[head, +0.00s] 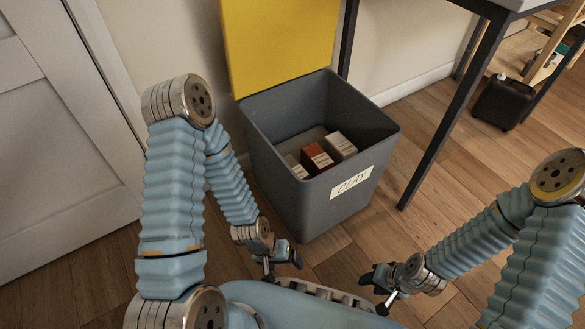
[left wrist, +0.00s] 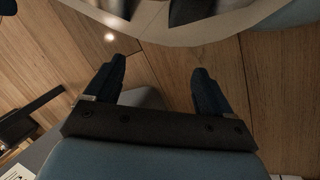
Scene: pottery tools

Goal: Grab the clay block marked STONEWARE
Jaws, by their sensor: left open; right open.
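A grey bin (head: 268,165) with a CLAY label (head: 351,183) stands open on the floor, its yellow lid (head: 280,40) raised at the back. Inside at the bottom lie a reddish-brown block (head: 317,158), a pale grey block (head: 341,147) to its right, and a whitish block (head: 296,167) to its left, partly hidden by the front wall. Each seems to bear a label, too small to read, so I cannot tell which is STONEWARE. My left gripper (head: 277,268) is open and empty, low in front of the bin. My right gripper (head: 374,288) is open and empty, to the bin's front right.
A dark-legged table (head: 452,110) stands right of the bin, one leg close to it. A white door (head: 55,130) is at the left. A black case (head: 504,101) stands at the far right. Wooden floor between bin and right arm is clear.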

